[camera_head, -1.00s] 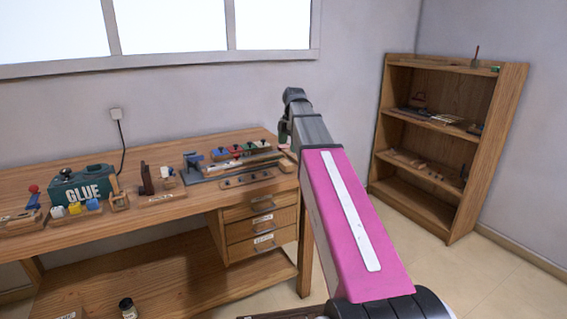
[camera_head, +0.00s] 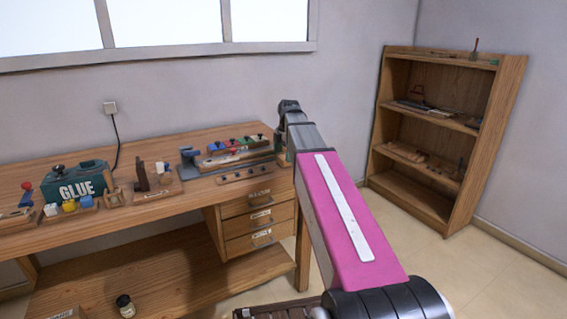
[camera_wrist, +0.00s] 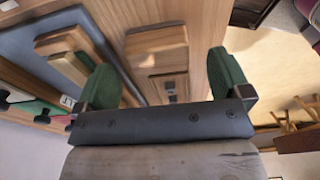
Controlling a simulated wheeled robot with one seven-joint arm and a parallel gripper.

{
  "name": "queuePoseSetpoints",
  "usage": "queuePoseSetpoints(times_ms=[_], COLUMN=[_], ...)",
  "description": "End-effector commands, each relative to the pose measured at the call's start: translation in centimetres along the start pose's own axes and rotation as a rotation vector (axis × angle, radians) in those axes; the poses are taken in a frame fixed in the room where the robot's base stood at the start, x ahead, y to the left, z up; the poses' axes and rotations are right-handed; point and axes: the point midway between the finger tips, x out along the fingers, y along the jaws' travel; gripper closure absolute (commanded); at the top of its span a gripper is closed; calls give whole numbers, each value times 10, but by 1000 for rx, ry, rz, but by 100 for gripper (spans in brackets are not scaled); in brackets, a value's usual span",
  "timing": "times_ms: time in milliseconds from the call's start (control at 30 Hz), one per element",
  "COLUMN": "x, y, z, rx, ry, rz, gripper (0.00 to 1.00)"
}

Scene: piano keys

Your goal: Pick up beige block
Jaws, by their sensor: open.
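My gripper (camera_wrist: 165,78) is open, its two green fingers apart in the wrist view with nothing held between them. Beyond and between the fingers, a light brown wooden block (camera_wrist: 155,38) lies on the wooden workbench top. It may be the beige block, but I cannot tell for sure. A paler strip of wood (camera_wrist: 68,68) lies left of the left finger, next to a dark grey edge. In the head view, my arm reaches to the right end of the workbench (camera_head: 150,215); the fingers are largely hidden there.
The bench holds a green glue box (camera_head: 78,188), a rack of coloured pieces (camera_head: 235,150) and small wooden stands. Drawers (camera_head: 260,220) are under its right end. A bookshelf (camera_head: 440,140) stands at the right, with open floor before it.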

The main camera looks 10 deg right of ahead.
Motion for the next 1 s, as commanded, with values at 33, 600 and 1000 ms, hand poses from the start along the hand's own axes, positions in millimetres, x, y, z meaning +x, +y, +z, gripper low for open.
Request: queuePoseSetpoints(times_ms=[33, 600, 1000], x=[8, 31, 30], y=[2, 2, 2], z=[2, 2, 2], rx=[0, 0, 0], ry=[0, 0, 0], rz=[-1, 0, 0], gripper=[4, 43, 58])
